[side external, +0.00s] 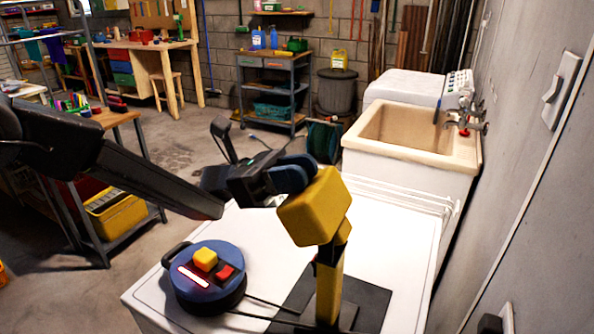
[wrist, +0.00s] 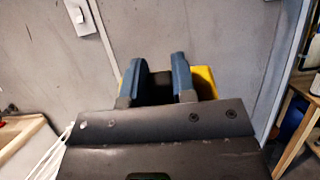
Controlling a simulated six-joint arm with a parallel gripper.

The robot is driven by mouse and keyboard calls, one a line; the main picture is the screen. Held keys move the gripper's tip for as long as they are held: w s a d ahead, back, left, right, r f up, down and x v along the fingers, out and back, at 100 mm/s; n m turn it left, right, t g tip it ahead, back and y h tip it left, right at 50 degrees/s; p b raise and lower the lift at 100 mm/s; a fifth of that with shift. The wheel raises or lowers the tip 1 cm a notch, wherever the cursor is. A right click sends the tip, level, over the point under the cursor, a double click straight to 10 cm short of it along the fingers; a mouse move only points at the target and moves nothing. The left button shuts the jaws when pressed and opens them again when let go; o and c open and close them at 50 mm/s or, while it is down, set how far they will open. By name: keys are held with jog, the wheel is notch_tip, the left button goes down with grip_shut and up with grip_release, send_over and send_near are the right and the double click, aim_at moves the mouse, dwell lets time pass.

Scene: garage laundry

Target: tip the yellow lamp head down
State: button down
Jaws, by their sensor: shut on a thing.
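The yellow lamp head (side external: 313,212) is a boxy block on top of a yellow post (side external: 328,290), with a dark joint between them. It sits tilted in the side view. The post rises from a dark base on a white worktop (side external: 262,228). My gripper (side external: 298,172) reaches in from the left, its blue fingers at the upper edge of the lamp head. In the wrist view my gripper (wrist: 158,84) is shut on the lamp head, whose yellow edge (wrist: 206,82) shows beside the right finger. The exact contact is partly hidden by the fingers.
A blue round device (side external: 208,290) with yellow and red blocks and a lit strip stands left of the lamp on the worktop. Dark cables run from it towards the lamp base. A beige sink (side external: 405,128) stands behind, and a grey wall (side external: 530,150) rises at right.

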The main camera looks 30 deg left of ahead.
jog(key=shift+f, duration=0.55)
jog(key=c, duration=1.3)
grip_release()
jog(key=shift+c, duration=0.2)
jog(key=o, duration=0.4)
jog(key=shift+r, duration=0.2)
jog(key=shift+f, duration=0.1)
jog(key=shift+a+f, duration=1.75)
jog(key=shift+a, duration=0.2)
jog(key=shift+a+f, duration=1.7)
jog(key=shift+a, duration=0.3)
jog(key=shift+a+f, duration=1.75)
jog(key=shift+a, duration=0.2)
